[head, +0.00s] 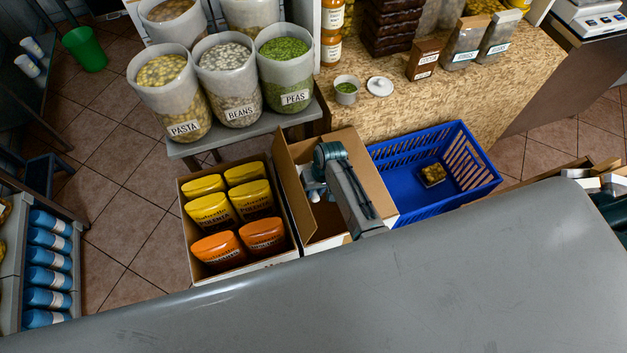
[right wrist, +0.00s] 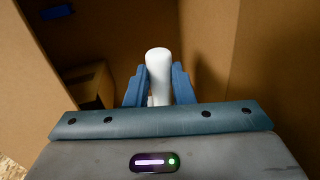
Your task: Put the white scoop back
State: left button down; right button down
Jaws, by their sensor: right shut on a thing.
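My right gripper (head: 316,186) reaches down into an open cardboard box (head: 292,190) in the middle of the head view. In the right wrist view, its blue fingers (right wrist: 158,88) are shut on the white scoop (right wrist: 158,68), whose rounded white end stands up between them. The rest of the scoop is hidden by the gripper, and I cannot tell whether it touches the box floor. Brown cardboard walls surround it. My left gripper is not in view.
Left of the box is a carton (head: 286,258) of yellow and orange bags. A blue crate (head: 395,208) holding a small packet stands right. Behind are bins of pasta (head: 168,92), beans (head: 229,85) and peas (head: 286,78), and a counter with a small pot (head: 346,94) and white lid (head: 380,86).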

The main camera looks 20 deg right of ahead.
jog(key=shift+s+a+f, duration=0.2)
jog(key=shift+s+f, duration=0.05)
jog(key=shift+f, duration=0.25)
jog(key=shift+f+b, duration=0.55)
jog(key=shift+b, duration=0.15)
jog(key=d+b+x, duration=0.1)
jog(key=b+x, duration=0.7)
jog(key=d+b+x, duration=0.1)
jog(key=b+x, duration=0.3)
jog(key=shift+d+f+b, duration=0.25)
jog(key=shift+f+b, duration=0.1)
jog(key=shift+f, duration=0.95)
jog(key=c, duration=1.2)
grip_release()
jog(key=shift+o, duration=0.2)
